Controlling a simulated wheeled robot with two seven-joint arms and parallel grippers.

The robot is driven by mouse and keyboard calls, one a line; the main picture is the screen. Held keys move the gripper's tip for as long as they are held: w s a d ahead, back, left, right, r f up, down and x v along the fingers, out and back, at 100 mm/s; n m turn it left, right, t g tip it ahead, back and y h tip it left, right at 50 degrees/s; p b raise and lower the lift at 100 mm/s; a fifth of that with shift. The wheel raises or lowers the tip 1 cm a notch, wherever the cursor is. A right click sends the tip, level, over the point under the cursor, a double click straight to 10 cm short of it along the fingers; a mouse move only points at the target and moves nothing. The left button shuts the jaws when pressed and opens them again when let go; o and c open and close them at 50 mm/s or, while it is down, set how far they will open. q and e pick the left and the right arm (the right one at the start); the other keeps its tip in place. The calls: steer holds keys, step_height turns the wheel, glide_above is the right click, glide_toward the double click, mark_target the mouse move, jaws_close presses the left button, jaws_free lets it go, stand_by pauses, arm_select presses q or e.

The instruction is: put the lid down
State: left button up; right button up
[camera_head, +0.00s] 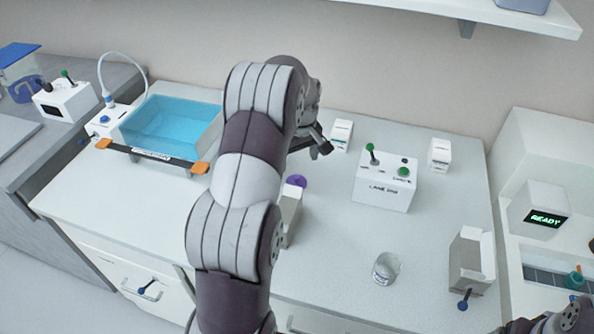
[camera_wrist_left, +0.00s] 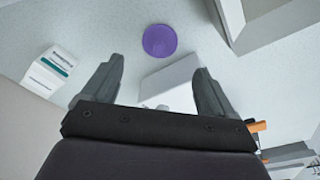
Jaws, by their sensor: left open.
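A flat purple disc, which looks like the lid (camera_head: 296,181), lies on the white counter, partly hidden by my left arm in the head view. In the left wrist view the whole disc (camera_wrist_left: 159,40) shows, beyond the fingertips and apart from them. My left gripper (camera_head: 322,148) is above the counter, behind the disc. Its two fingers (camera_wrist_left: 158,78) are spread with nothing held between them. A white block (camera_wrist_left: 172,78) shows below, between the fingers. Part of my right arm shows at the bottom right corner of the head view; its jaws cannot be made out.
A white box (camera_head: 291,212) stands close to the disc. A blue bath (camera_head: 172,125) and an orange-handled black bar (camera_head: 150,155) are left. The control box (camera_head: 385,188), a glass beaker (camera_head: 386,268) and a grey holder (camera_head: 471,262) are right. The front middle counter is clear.

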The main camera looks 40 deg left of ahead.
arm_select(q)
steer(key=s+d+r+m, duration=0.4)
steer(key=s+d+m, duration=0.35)
steer(key=d, duration=0.55)
steer(key=s+d+f+m, duration=0.1)
steer(key=s+d+m, duration=0.1)
steer(key=s, duration=0.4)
steer(key=s+d+f+m+h, duration=0.1)
steer(key=s+d+m, duration=0.2)
steer(key=s+d, duration=0.2)
steer(key=shift+s+f+t, duration=0.2)
steer(key=shift+s+t, duration=0.1)
steer(key=shift+s, duration=0.25)
step_height(320, 180, up, 6)
steer(key=p, duration=0.6)
steer(key=shift+r, duration=0.2)
